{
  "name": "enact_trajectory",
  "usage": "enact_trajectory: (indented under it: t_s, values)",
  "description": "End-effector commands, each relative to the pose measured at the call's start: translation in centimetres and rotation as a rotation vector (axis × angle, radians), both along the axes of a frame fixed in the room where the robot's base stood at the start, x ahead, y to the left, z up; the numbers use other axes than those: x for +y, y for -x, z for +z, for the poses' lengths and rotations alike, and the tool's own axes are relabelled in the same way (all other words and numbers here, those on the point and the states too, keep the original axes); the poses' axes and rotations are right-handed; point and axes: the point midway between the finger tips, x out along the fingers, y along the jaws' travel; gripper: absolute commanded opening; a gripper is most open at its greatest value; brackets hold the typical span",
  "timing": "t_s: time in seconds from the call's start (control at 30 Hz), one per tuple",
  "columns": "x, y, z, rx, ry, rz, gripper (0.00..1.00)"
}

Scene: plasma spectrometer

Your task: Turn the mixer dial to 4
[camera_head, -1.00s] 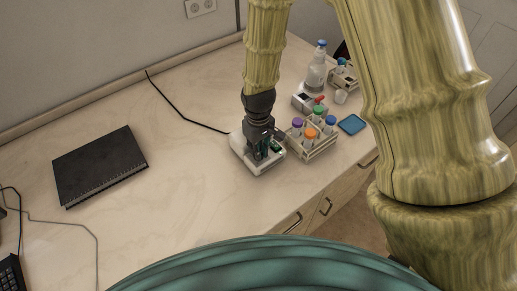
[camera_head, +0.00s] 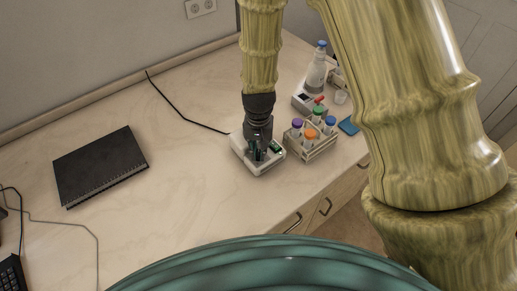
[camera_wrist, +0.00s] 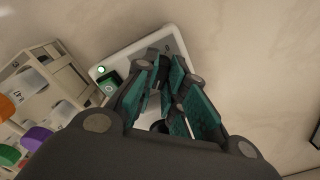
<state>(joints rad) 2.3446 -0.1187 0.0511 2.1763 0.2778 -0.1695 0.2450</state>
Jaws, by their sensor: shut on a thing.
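The mixer (camera_head: 248,160) is a small white box on the table, with a green display at its right side. It also shows in the wrist view (camera_wrist: 172,42), with a lit green spot and a dark green panel (camera_wrist: 108,86) at its left edge. My gripper (camera_head: 257,152) points down onto the mixer's top. In the wrist view its teal-padded fingers (camera_wrist: 165,92) are closed in over the mixer face, around the dial's place. The dial itself is mostly hidden between the fingers, so its number cannot be read.
A rack (camera_head: 312,148) of tubes with coloured caps stands close to the mixer's right. A black notebook (camera_head: 98,165) lies at left.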

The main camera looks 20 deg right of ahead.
Motion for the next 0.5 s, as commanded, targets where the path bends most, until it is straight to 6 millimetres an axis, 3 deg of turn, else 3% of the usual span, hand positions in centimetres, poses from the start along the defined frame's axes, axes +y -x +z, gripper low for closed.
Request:
enact_trajectory:
  t_s: [0.5]
  values:
    - [-0.04, -0.03, 0.02, -0.001, 0.000, -0.040, 0.00]
